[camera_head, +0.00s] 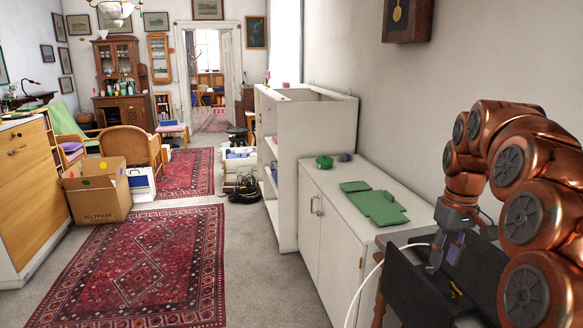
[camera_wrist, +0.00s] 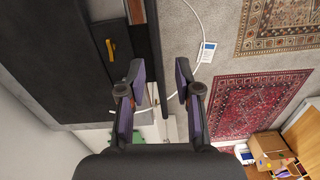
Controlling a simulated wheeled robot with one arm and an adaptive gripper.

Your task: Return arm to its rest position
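My copper-coloured arm (camera_head: 525,190) is bent in several links at the right edge of the head view. My gripper (camera_head: 447,250) hangs at its end, pointing down beside a dark surface (camera_head: 408,284). In the wrist view my gripper (camera_wrist: 160,78) has its two purple-padded fingers apart.
A white cabinet (camera_head: 333,240) with green pieces (camera_head: 378,206) on top stands left of my arm. A yellow object (camera_head: 456,289) lies on the dark surface. A white cable (camera_head: 364,285) runs close by. A red rug (camera_head: 150,270) and a cardboard box (camera_head: 97,203) are further left.

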